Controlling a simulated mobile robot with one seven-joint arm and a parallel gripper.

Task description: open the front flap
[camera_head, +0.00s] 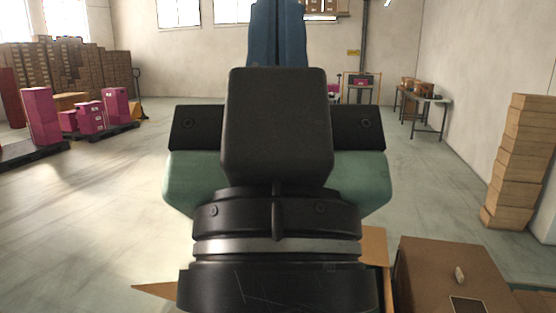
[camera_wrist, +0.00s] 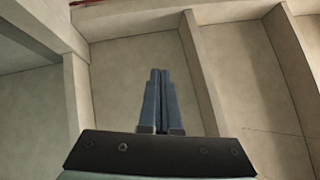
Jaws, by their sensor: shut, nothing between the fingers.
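My gripper (camera_head: 278,8) is raised in front of the head camera, its blue fingers pointing up to the top edge of the picture. In the wrist view my gripper (camera_wrist: 160,72) has its two fingers together with nothing between them, and no box or flap shows there. In the head view, tan cardboard flaps stick out low behind my arm, one at left (camera_head: 155,290) and one at right (camera_head: 375,246). They look like parts of an open carton mostly hidden by my arm. I cannot tell which is the front flap. My gripper is well away from them.
A brown box (camera_head: 455,272) with a dark label and a small pale item on top is at lower right. A stack of cartons (camera_head: 520,160) stands against the right wall. Pallets with pink boxes (camera_head: 90,118) are at left. Beige beams (camera_wrist: 190,75) fill the wrist view.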

